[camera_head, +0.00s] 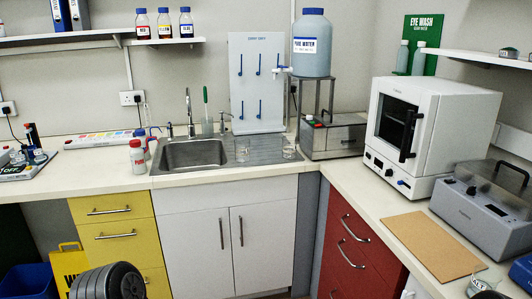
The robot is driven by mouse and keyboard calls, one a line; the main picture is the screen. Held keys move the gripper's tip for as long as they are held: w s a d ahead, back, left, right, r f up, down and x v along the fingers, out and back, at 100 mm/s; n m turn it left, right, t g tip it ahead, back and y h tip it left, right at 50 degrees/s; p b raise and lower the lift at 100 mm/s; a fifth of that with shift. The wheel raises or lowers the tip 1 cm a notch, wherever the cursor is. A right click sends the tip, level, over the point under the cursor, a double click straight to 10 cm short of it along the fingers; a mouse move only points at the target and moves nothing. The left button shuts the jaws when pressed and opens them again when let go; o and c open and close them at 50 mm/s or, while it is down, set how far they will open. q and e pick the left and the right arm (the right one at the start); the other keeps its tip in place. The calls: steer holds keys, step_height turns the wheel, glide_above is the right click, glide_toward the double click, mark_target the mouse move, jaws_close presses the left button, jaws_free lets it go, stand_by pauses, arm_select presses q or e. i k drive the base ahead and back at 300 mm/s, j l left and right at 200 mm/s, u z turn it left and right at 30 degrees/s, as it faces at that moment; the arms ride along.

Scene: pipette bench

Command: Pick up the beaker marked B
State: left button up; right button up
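Two small clear glass beakers stand on the grey draining board to the right of the sink, in the head view. One beaker (242,151) is beside the basin, and the other beaker (290,151) is further right, near the corner. Their markings are too small to read, so I cannot tell which is marked B. Neither of my grippers can be made out in this view. A dark ribbed part at the bottom left looks like part of my arm.
The sink (190,154) has a tall tap behind it. A pure water tank (312,48) is on a stand in the corner. A white oven (425,130) and brown board (432,246) occupy the right counter. A yellow sign (70,262) stands below.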

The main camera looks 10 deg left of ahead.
mark_target(242, 151)
steer(key=i+j+z, duration=0.15)
steer(key=i+z, duration=0.15)
steer(key=z, duration=0.2)
steer(key=i+j+z, duration=0.25)
steer(key=z, duration=0.25)
steer(key=i+j, duration=0.2)
steer(key=j, duration=0.15)
steer(key=i+j+z, duration=0.1)
steer(key=j, duration=0.3)
steer(key=i+j, duration=0.3)
